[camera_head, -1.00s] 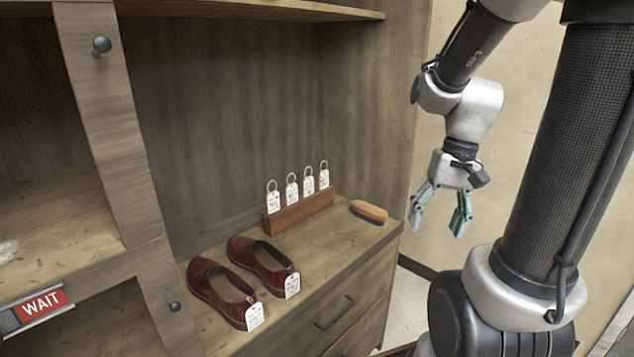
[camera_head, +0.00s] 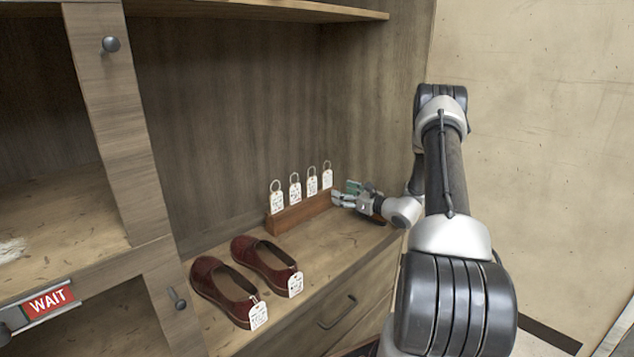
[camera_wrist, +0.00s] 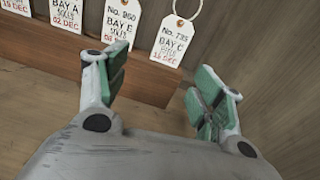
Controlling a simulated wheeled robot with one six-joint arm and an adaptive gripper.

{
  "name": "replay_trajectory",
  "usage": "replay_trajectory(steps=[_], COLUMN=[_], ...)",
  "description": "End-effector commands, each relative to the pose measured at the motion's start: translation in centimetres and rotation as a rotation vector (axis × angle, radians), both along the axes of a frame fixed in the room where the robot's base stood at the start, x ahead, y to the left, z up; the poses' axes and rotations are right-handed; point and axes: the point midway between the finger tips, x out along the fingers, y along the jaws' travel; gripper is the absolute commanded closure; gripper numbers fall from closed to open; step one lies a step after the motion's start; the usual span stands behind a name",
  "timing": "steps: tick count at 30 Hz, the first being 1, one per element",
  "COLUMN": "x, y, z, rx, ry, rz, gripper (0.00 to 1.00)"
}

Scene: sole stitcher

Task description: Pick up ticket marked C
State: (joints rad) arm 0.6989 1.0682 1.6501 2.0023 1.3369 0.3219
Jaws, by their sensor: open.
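The ticket marked C (camera_wrist: 173,43) is a white tag reading "BAY C" with a metal ring, upright in the wooden block (camera_wrist: 150,88). In the head view it is the rightmost tag (camera_head: 327,179) in the block (camera_head: 300,214). My gripper (camera_head: 344,195) is at the block's right end, low over the counter. In the wrist view my gripper (camera_wrist: 160,92) is open and empty. Ticket C stands ahead of the gap between the green-padded fingers, apart from them.
The BAY E tag (camera_wrist: 121,20) stands just left of ticket C, close to the left finger; the BAY A tag (camera_wrist: 67,10) is beyond it. Tagged dark red shoes (camera_head: 222,290) sit at the counter's front left. A shelf (camera_head: 270,9) is overhead.

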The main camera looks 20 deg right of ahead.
Motion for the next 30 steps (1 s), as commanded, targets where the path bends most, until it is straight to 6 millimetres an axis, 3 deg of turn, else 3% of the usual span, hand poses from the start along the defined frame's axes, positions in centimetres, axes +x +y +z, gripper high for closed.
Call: replay_trajectory(steps=[3,19,28,30], x=[1.0,7.4,8.1,8.1], y=[-0.8,1.9,2.1,2.1], z=[1.1,1.3,1.4,1.4], rx=[0.060,0.072,0.073,0.073], ry=[-0.026,-0.021,-0.019,-0.019], rz=[-0.047,-0.039,-0.039,-0.039], gripper=[0.32,0.32,0.32,0.43])
